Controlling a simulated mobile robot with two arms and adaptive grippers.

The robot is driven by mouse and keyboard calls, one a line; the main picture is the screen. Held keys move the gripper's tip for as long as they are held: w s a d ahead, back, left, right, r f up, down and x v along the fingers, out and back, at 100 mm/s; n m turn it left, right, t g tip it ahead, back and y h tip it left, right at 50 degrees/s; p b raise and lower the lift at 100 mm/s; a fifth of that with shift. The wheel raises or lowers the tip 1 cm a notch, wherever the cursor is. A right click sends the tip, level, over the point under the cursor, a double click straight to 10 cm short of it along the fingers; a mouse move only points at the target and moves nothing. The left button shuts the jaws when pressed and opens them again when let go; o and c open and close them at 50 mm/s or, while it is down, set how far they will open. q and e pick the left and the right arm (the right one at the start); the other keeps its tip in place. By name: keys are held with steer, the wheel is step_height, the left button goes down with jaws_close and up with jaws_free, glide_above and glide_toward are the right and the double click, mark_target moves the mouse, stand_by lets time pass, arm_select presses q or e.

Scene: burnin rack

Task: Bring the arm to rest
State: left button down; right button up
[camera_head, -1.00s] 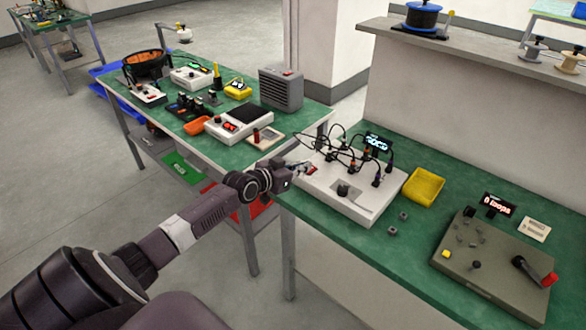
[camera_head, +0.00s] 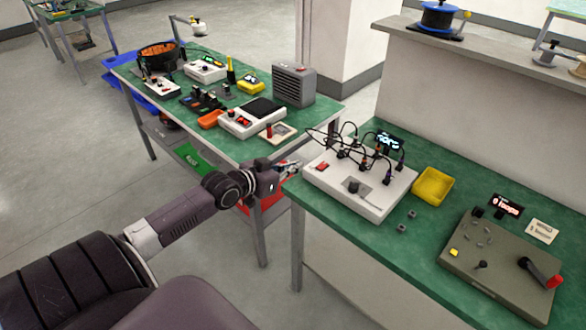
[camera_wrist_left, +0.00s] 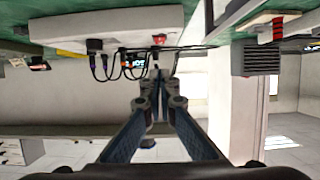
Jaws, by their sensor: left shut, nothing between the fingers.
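My left arm comes in from the lower left in the head view. Its gripper (camera_head: 291,168) is at the left edge of the white test box (camera_head: 345,202), over the gap between the two green benches. The left wrist view shows the two fingers (camera_wrist_left: 158,78) together at their tips with nothing between them. The white box has black leads, a red switch and a small lit display (camera_head: 388,141). In the wrist view the box (camera_wrist_left: 105,25) appears upside down, beyond the fingertips. I cannot tell from these frames the exact gap between the fingertips and the box. My right gripper is not in view.
The near green bench (camera_head: 345,245) also holds a yellow tray (camera_head: 433,186), small grey nuts and a grey winding unit (camera_head: 495,265). The far bench holds a grey heater-like box (camera_head: 294,86), an orange tray (camera_head: 211,119) and several instruments. Open floor (camera_head: 60,170) lies left.

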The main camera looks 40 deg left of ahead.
arm_select(q)
steer(key=shift+s, duration=0.3)
stand_by(0.5)
